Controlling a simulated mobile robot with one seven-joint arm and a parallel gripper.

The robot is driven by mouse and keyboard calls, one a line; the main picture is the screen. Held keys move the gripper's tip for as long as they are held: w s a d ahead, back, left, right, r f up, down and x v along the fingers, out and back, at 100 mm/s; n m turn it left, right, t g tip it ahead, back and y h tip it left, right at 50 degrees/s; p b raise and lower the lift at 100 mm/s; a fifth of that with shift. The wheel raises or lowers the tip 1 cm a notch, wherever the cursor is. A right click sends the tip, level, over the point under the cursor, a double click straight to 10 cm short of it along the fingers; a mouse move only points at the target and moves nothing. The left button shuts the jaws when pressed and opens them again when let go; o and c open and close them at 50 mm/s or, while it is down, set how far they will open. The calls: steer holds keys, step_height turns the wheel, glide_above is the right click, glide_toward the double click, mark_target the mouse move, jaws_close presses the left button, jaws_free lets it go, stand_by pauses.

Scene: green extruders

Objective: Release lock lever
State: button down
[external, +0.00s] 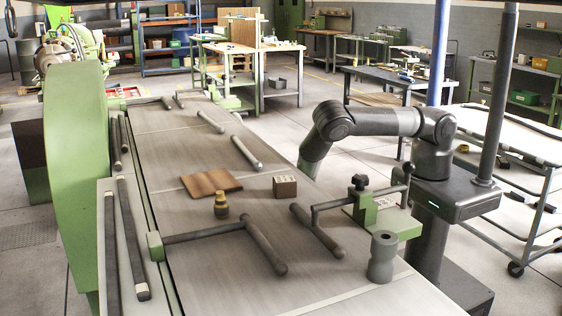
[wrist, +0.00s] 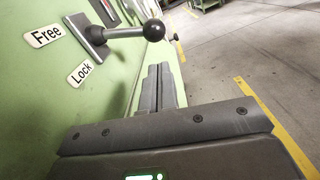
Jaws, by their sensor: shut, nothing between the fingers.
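The lock lever (wrist: 125,33) shows in the wrist view at the upper left, a grey rod with a black ball knob (wrist: 153,30), on a dark plate (wrist: 86,38) against a green panel. A "Free" label (wrist: 45,34) is left of the plate and a "Lock" label (wrist: 79,73) is by its lower end. My gripper (wrist: 160,68) has its two grey fingers together, empty, below the knob and apart from it in the picture. In the external view my gripper is hidden behind the table's far side, and I cannot make out this lever there.
The long grey table (external: 330,285) carries a brown board (external: 211,184), a small brown block (external: 285,187), a yellow-black fitting (external: 221,206) and several roller bars. A green bracket (external: 364,212) stands at its right edge. A metal cart (external: 525,160) is at right. Open floor shows right of the panel.

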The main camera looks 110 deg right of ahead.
steer(key=shift+d+r, duration=0.15)
steer(key=shift+d, duration=2.15)
steer(key=shift+s, duration=0.1)
steer(key=shift+s+r+n, duration=0.15)
steer(key=shift+r+n, duration=0.1)
steer(key=shift+n, duration=0.15)
steer(key=shift+r, duration=0.1)
step_height(320, 180, up, 6)
steer(key=s+n, duration=0.1)
steer(key=n, duration=0.6)
steer(key=shift+s+r+t, duration=0.25)
steer(key=shift+s+t, duration=0.15)
steer(key=shift+r, duration=0.1)
